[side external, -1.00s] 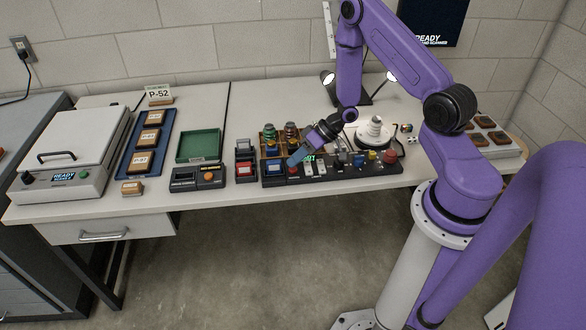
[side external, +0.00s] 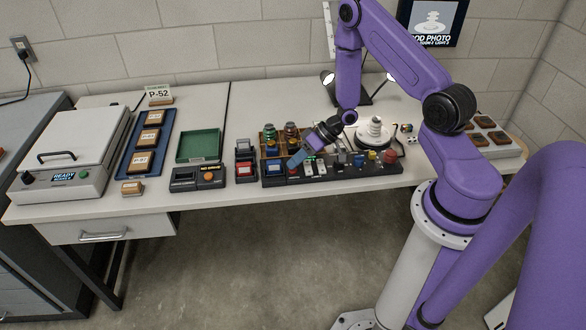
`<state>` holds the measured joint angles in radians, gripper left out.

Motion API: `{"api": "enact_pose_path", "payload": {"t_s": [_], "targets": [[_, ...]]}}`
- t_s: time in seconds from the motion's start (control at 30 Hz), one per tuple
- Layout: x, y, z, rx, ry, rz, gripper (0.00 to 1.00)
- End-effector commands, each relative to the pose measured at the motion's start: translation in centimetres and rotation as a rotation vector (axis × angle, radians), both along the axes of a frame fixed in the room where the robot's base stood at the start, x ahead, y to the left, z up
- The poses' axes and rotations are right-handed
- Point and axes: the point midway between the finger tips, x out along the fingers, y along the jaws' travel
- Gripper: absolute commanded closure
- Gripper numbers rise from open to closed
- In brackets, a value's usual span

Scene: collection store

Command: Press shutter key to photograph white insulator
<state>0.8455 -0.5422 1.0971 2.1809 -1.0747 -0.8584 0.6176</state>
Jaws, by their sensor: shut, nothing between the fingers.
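The white insulator (side external: 375,128) stands upright on a round white stand at the right of the table, in front of two lit lamps. A long black control panel (side external: 384,169) with several keys, switches and knobs runs along the table's front. The labels are too small to read, so I cannot tell for sure which key is the shutter key. The wall screen (side external: 432,22) shows a white insulator picture and the words "OOD PHOTO", cut at its left by my arm.
Green and dark insulators stand in a wooden tray (side external: 265,148) behind my gripper. Red and dark ink-pad-like boxes (side external: 245,168), a green tray (side external: 199,146), a blue tray of blocks (side external: 135,169) and a grey lidded machine (side external: 72,155) fill the left. A dice-like cube lies right of the insulator.

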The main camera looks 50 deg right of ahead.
Motion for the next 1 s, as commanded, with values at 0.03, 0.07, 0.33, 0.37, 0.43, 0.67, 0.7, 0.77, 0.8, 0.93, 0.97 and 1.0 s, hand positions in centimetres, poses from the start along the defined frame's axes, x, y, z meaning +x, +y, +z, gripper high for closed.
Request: {"api": "enact_pose_path", "payload": {"t_s": [0.03,0.07,0.33,0.37,0.43,0.67,0.7,0.77,0.8,0.93,0.97,1.0], "targets": [[0.0,0.0,-0.1,0.0,0.0,0.0,1.0],[0.0,0.0,-0.1,0.0,0.0,0.0,1.0],[0.0,0.0,-0.1,0.0,0.0,0.0,1.0],[0.0,0.0,-0.1,0.0,0.001,0.001,1.0],[0.0,0.0,0.0,-0.001,0.001,0.0,1.0],[0.0,0.0,0.9,-0.001,-0.001,-0.001,1.0],[0.0,0.0,1.1,-0.001,0.0,-0.001,1.0],[0.0,0.0,1.4,0.0,0.0,0.0,1.0],[0.0,0.0,1.5,0.0,0.0,0.0,1.0],[-0.1,0.0,1.6,0.0,0.001,0.0,1.0],[-0.1,0.0,1.6,0.0,0.001,0.0,1.0],[-0.1,0.0,1.6,0.0,0.001,0.0,1.0]]}}
